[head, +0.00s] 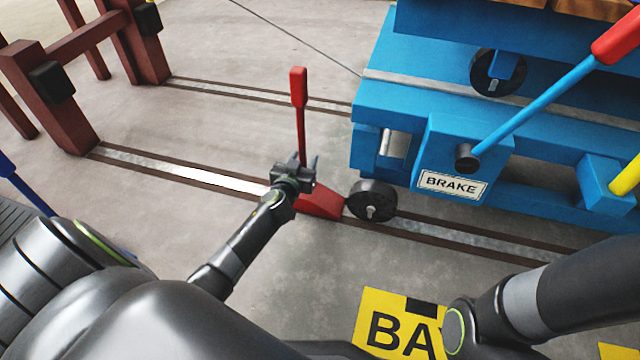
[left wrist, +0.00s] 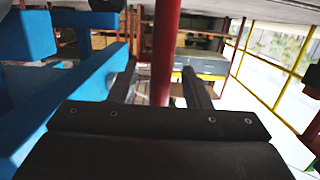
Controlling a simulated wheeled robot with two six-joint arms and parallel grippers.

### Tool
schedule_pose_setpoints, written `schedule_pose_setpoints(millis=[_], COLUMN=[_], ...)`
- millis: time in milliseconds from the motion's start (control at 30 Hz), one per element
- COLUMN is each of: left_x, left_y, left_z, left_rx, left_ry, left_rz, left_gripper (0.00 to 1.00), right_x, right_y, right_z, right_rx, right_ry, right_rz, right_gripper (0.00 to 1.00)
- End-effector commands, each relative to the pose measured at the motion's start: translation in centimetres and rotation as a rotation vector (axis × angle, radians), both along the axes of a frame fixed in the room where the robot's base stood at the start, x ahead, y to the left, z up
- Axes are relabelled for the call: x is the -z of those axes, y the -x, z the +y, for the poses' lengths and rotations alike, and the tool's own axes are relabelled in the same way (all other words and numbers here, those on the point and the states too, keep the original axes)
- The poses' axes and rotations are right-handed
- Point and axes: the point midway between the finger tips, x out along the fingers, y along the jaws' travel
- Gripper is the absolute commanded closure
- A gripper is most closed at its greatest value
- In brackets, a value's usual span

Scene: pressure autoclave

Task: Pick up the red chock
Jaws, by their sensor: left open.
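The red chock (head: 320,204) sits on the near rail, against the small dark wheel (head: 372,200) of the blue cart. Its upright red handle (head: 299,88) rises from it, with a wider grip at the top. My left gripper (head: 307,163) is at the lower part of the handle, above the chock body. In the left wrist view the red handle (left wrist: 166,50) stands between the two dark, parted fingers (left wrist: 160,88). The gripper is open; whether a finger touches the handle cannot be told. My right gripper is not visible; only its arm shows at lower right.
The blue cart (head: 400,110) with a BRAKE label and a red-tipped lever (head: 540,105) stands to the right. A dark red buffer frame (head: 60,100) stands at the rails' left end. A yellow floor sign (head: 380,300) lies in front. Floor left of the chock is clear.

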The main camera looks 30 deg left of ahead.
Motion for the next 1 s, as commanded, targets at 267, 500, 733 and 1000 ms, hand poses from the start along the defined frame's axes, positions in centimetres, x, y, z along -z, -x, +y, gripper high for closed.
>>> schedule_pose_setpoints(millis=[267, 500, 733, 1000], left_x=[0.04, 0.02, 0.01, 0.00], left_y=[0.05, 0.03, 0.02, 0.01], left_z=[0.04, 0.03, 0.03, 0.03], left_rx=[-0.001, -0.001, -0.001, -0.001], left_ry=[0.000, 0.000, 0.000, 0.000], left_rz=[0.001, 0.000, 0.000, 0.000], left_gripper=[0.62, 0.93, 1.00, 1.00], right_x=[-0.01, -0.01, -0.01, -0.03], right_y=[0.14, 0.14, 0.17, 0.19], right_z=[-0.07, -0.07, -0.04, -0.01], right_rx=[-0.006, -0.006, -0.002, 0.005], right_ry=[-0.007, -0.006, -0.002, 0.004], right_rz=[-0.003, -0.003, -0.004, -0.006], right_gripper=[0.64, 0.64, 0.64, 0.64])
